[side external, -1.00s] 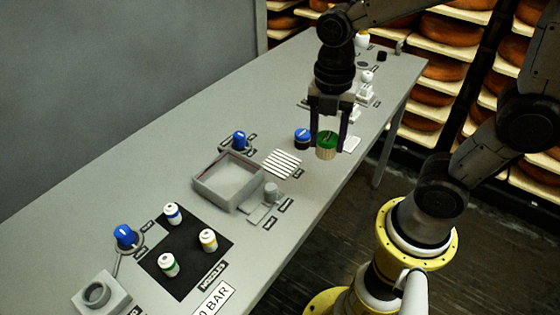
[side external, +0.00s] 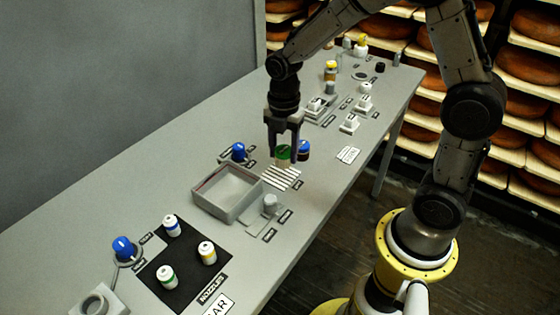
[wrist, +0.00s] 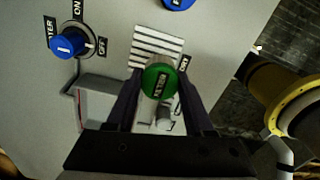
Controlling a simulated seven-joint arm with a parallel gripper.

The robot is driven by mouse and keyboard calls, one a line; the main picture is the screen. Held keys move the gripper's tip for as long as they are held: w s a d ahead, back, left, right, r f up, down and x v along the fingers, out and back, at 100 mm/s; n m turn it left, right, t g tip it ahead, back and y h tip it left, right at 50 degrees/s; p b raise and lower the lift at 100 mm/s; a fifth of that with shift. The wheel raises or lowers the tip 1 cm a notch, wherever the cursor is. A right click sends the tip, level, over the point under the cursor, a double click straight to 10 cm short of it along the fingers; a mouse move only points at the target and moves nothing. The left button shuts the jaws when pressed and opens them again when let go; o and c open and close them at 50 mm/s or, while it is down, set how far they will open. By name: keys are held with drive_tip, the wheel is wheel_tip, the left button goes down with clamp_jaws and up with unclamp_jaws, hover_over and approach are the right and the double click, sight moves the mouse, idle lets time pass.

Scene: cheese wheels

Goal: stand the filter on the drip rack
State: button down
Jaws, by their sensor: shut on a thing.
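The filter (side external: 283,153) is a short cylinder with a green top and a pale body. My gripper (side external: 284,157) is shut on it, one finger on each side, and points down. The drip rack (side external: 281,178) is a patch of white parallel slats on the bench, under and just in front of the filter. In the wrist view the filter's green top (wrist: 160,80) sits between my fingers and overlaps the near part of the rack (wrist: 157,45). The filter looks upright. I cannot tell whether its base touches the slats.
A blue-topped dark cylinder (side external: 304,150) stands close to the right of the filter. A blue knob (side external: 238,152) is left of the rack. A grey open tray (side external: 228,192) and a small grey fixture (side external: 268,205) lie nearer the camera. Bare bench is right of the rack.

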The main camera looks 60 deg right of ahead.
sight(280, 162)
drive_tip(key=shift+w+f, duration=0.4)
drive_tip(key=shift+f, duration=0.15)
drive_tip(key=shift+w+f, duration=0.1)
drive_tip(key=shift+f, duration=1.5)
drive_tip(key=shift+f, duration=0.15)
drive_tip(key=shift+c, duration=1.4)
unclamp_jaws()
